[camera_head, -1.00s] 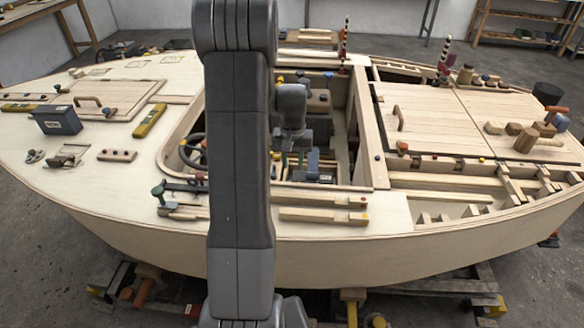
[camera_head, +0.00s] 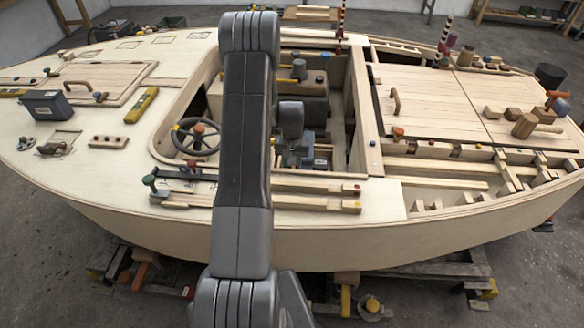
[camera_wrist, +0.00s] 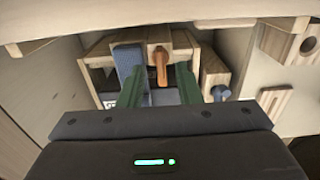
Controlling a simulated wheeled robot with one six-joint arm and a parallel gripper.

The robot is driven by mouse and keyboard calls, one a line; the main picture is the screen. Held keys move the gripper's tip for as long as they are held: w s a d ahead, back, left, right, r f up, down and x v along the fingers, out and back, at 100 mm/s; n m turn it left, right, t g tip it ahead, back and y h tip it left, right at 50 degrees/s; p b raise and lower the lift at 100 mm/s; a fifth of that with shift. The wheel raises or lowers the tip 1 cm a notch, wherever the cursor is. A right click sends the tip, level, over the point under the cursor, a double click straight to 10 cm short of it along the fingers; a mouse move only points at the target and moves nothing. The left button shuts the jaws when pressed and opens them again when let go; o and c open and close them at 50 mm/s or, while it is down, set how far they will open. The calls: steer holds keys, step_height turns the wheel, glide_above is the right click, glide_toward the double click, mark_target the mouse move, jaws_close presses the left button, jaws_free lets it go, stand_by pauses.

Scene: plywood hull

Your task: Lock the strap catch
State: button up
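In the wrist view, a wooden box-like frame carries a blue strap-like piece (camera_wrist: 128,62) and an orange lever (camera_wrist: 160,66), seemingly the strap catch. The lever stands upright in the picture, against the wooden front. My gripper (camera_wrist: 158,80) has its two green fingers apart, one on each side of the lever in the picture. I cannot tell whether they touch anything. In the head view, my wrist (camera_head: 290,120) reaches down into the cockpit; the fingertips and the catch cannot be made out there.
A steering wheel (camera_head: 196,137) stands left of my arm in the cockpit. A wooden block with a hole (camera_wrist: 288,45) is at the right in the wrist view. A pale wooden edge (camera_wrist: 150,22) crosses the top. The deck hatch (camera_head: 430,100) lies right of the cockpit.

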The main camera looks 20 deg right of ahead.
steer(key=shift+f, duration=1.4)
jaws_close()
